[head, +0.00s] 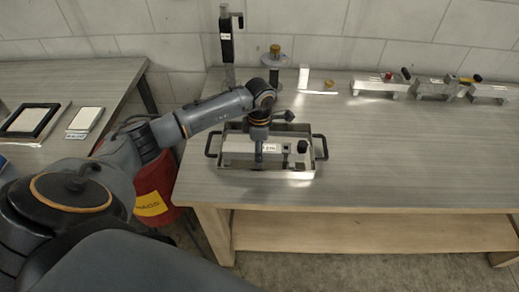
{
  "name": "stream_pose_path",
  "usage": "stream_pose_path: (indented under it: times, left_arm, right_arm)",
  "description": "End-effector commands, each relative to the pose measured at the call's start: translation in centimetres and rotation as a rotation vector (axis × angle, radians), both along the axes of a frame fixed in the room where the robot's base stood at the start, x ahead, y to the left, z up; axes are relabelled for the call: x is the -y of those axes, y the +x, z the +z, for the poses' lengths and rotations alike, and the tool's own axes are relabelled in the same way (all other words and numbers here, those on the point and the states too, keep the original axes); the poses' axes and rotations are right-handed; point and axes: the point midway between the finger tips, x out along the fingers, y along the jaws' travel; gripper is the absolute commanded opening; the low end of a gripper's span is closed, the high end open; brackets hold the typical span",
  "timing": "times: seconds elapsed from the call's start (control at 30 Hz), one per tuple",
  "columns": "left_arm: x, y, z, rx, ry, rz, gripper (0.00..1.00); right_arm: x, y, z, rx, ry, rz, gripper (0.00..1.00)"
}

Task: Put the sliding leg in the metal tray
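The metal tray (222,165) is a shallow silver tray with black handles at both ends, near the front left of the right-hand table. A silver bar with a white label and a black knob (290,149) lies lengthwise in it; it looks like the sliding leg. My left gripper (259,158) points down over the tray, at the middle of this bar. It covers part of the bar, and whether its fingers are closed on the bar is not clear. My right gripper is out of view.
Several aluminium parts with knobs stand at the back right (380,84). A black upright post (227,45), a round-based stand (275,67) and a white card (303,78) stand behind the tray. A red bin (157,183) is between the tables. The table right of the tray is clear.

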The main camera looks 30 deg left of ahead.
Motion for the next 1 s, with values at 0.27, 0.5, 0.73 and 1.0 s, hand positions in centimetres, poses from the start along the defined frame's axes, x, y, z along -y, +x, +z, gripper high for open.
stream_pose_path:
  times: [0.27, 0.5, 0.73, 1.0]
  left_arm:
    - [0.0, 0.1, 1.8, 0.005, 0.0, -0.002, 0.6]
    - [0.0, 0.2, 7.0, 0.007, 0.001, -0.001, 0.6]
    - [0.0, 0.1, 10.9, 0.002, 0.0, 0.0, 0.6]
    - [0.0, 0.0, 12.3, -0.001, -0.001, 0.0, 0.6]
  right_arm:
    - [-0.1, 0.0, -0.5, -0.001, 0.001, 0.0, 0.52]
    - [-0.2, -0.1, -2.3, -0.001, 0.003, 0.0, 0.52]
    - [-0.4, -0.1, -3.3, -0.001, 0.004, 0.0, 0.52]
    - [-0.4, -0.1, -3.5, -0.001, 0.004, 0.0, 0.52]
